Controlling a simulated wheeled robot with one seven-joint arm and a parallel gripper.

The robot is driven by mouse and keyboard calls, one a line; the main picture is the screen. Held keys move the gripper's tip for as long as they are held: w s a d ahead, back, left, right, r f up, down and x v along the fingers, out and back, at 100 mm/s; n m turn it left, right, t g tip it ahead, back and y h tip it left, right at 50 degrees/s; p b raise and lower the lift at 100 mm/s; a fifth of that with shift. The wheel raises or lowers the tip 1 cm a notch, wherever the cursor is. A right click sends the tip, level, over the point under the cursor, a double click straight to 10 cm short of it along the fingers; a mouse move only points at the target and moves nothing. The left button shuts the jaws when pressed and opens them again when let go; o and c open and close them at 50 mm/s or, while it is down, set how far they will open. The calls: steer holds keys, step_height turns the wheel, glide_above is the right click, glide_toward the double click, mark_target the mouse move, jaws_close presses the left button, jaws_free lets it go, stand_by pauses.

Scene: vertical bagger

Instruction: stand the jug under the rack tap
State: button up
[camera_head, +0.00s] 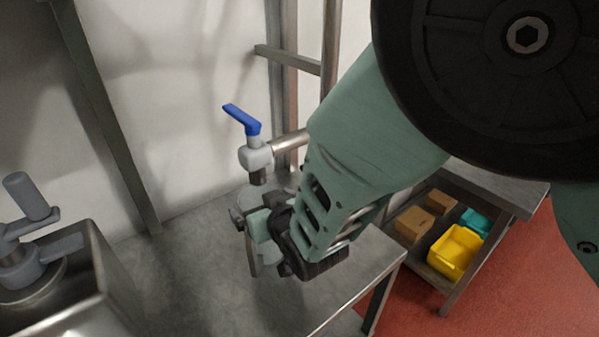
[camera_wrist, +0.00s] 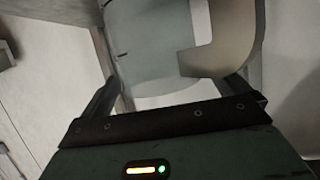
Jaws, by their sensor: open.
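The rack tap (camera_head: 256,157) has a blue lever and a grey body, with its spout pointing down. A grey jug (camera_head: 252,197) stands directly below the spout on the metal table, partly hidden by my gripper (camera_head: 258,228). In the wrist view the jug (camera_wrist: 150,45) fills the upper middle, with its broad handle (camera_wrist: 228,38) on the right. My gripper (camera_wrist: 176,80) is open, its fingers apart on either side of the jug's near side. I cannot tell whether a finger touches it. The jug looks upright; its base is mostly hidden.
The metal table (camera_head: 190,265) is bare left of the jug. A steel machine (camera_head: 75,290) with a grey clamp handle stands at the left. Rack posts and a wall rise behind. A lower shelf at right holds a yellow bin (camera_head: 455,253), a teal bin and cardboard boxes (camera_head: 413,224).

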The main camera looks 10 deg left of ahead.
steer(key=s+d+r+g+h+b, duration=0.2)
steer(key=s+d+g+h, duration=0.2)
steer(key=s+d, duration=0.7)
steer(key=s+d+r+g+h+b, duration=0.1)
steer(key=s+d+g+h, duration=0.3)
steer(key=s+d, duration=0.7)
steer(key=d+r+g, duration=0.1)
steer(key=d+g, duration=0.1)
steer(key=d, duration=0.7)
steer(key=shift+s+r+b, duration=0.15)
steer(key=shift+r+b, duration=0.2)
